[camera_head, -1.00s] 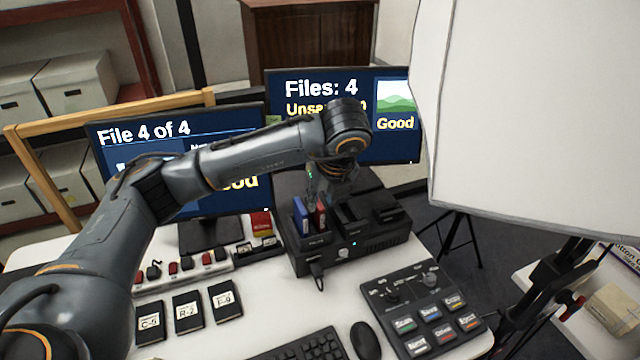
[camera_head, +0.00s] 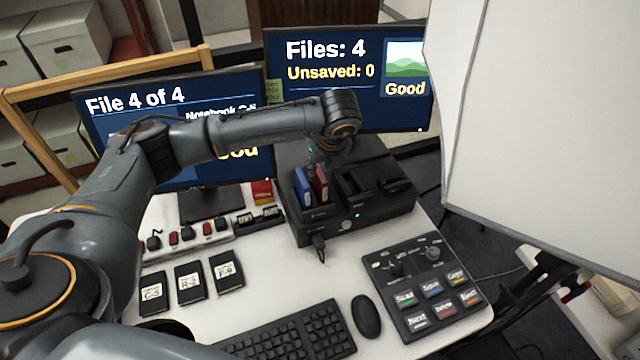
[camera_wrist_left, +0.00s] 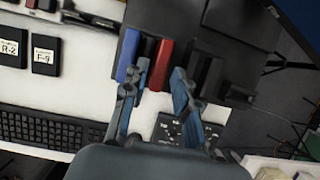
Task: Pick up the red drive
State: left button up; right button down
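The red drive (camera_head: 321,183) stands upright in a slot of the black dock (camera_head: 352,218), beside a blue drive (camera_head: 303,187). In the left wrist view the red drive (camera_wrist_left: 161,65) lies between the fingertips of my left gripper (camera_wrist_left: 159,78), with the blue drive (camera_wrist_left: 128,55) left of it. The fingers are open, with a gap at the right finger. The left finger is close to the red drive; I cannot tell whether it touches. In the head view my left gripper (camera_head: 316,158) is just behind and above the drives, partly hidden by its wrist. My right gripper is not in view.
Two monitors (camera_head: 345,85) stand behind the dock. Three labelled black drives (camera_head: 188,283), a keyboard (camera_head: 290,335), a mouse (camera_head: 366,316) and a button panel (camera_head: 425,290) lie in front. A switched power strip (camera_head: 185,240) is left of the dock. A large white panel (camera_head: 555,130) stands at right.

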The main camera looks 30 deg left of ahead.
aim_at(320, 173)
pick_arm(q)
jog(key=p+x, duration=0.2)
jog(key=x, duration=0.2)
jog(key=shift+d+f, duration=0.15)
jog(key=shift+f, duration=0.05)
jog(key=shift+w+f, duration=0.1)
jog(key=shift+f, duration=0.2)
grip_shut()
jog(key=shift+r, duration=0.1)
